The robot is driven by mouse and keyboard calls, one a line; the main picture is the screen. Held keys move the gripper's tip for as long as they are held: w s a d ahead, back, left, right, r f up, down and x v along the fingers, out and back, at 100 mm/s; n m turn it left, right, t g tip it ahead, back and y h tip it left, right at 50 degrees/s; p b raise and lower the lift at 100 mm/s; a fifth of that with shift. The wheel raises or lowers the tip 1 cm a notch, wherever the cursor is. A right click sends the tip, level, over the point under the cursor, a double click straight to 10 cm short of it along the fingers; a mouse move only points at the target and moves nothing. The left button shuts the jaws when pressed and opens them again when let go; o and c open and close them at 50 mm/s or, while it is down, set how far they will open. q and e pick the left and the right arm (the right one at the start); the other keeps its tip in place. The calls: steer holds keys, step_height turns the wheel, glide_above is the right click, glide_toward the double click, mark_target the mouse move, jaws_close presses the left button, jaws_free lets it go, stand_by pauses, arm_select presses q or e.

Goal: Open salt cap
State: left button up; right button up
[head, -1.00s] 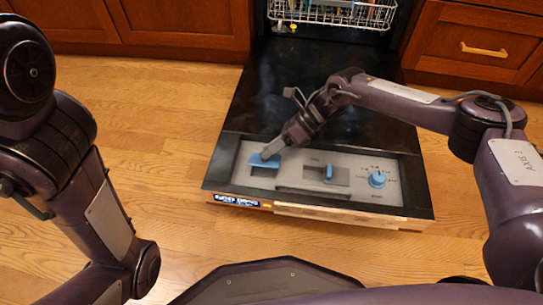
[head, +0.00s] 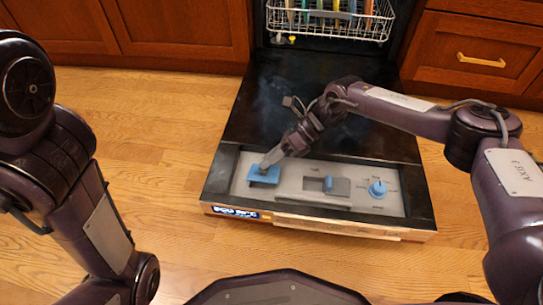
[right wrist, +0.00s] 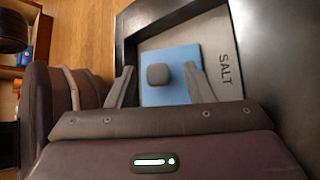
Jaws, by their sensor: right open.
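The salt cap (head: 264,175) is a blue square plate at the left end of the grey panel on the lowered dishwasher door. In the right wrist view the blue cap (right wrist: 185,55) carries a small dark grey knob (right wrist: 158,74), beside the word SALT. My right gripper (head: 269,162) is at the cap, pointing down at it. In the right wrist view the right gripper (right wrist: 161,85) is open, with one finger on each side of the knob. I see gaps between the knob and both fingers. My left arm shows at the left, but its gripper is out of view.
The grey panel (head: 300,197) also holds a blue slider (head: 328,184) in the middle and a blue dial (head: 378,188) at the right. A white dish rack (head: 335,25) stands behind the door. Wooden floor (head: 160,160) is clear to the left.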

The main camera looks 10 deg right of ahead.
steer(key=p+v, duration=0.3)
steer(key=v, duration=0.5)
steer(key=shift+p, duration=0.3)
